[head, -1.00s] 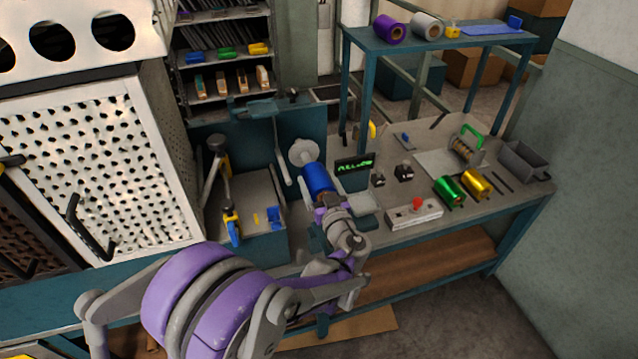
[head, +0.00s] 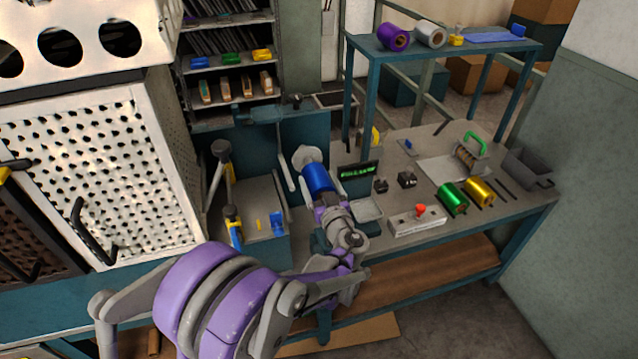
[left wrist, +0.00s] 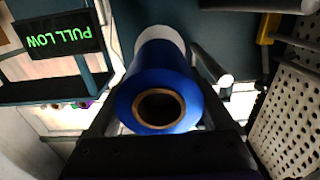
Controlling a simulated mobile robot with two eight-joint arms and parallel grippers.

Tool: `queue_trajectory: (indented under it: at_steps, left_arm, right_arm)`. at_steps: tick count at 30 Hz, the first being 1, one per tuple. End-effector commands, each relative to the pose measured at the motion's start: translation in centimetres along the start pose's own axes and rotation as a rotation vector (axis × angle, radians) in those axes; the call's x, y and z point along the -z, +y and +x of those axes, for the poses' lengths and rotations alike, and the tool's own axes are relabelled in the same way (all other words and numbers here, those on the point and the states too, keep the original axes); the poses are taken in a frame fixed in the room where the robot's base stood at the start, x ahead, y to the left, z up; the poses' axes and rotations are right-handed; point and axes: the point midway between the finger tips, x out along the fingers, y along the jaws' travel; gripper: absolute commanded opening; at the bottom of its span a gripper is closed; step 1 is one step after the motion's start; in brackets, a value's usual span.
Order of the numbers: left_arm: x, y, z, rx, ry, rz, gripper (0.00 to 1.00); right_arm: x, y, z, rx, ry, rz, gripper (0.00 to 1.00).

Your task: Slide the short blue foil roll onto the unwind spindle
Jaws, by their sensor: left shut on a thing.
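The short blue foil roll (head: 317,178) is at the machine, in line with a pale round disc (head: 307,156) at its far end. My left gripper (head: 326,207) is shut on the roll at its near end. In the left wrist view the roll (left wrist: 160,88) faces me with its brown hollow core, between the two fingers. The pale disc (left wrist: 160,37) shows just beyond its far end. The unwind spindle itself is hidden behind or inside the roll, so I cannot tell how far the roll is on it. My right gripper is out of view.
A small display (left wrist: 50,38) reading "PULL LOW" stands beside the roll. Green (head: 452,198) and gold (head: 479,191) rolls lie on the bench to the right. A control box (head: 417,220) with a red button is nearer. A perforated panel (head: 95,175) stands at left.

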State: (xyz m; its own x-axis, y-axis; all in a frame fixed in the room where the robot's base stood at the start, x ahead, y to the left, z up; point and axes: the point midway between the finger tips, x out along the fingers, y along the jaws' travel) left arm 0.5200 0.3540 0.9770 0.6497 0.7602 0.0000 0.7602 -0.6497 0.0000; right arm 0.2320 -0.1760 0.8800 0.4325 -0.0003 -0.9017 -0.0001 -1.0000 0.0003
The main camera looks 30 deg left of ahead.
Motion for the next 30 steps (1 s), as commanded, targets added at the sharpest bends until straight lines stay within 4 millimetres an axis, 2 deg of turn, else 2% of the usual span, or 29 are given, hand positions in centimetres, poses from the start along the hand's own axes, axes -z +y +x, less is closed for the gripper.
queue_trajectory:
  at_steps: [30]
  left_arm:
    - [0.0, 0.0, 2.6, 0.001, 0.001, 0.001, 0.06]
  right_arm:
    - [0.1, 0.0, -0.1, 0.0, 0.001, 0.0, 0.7]
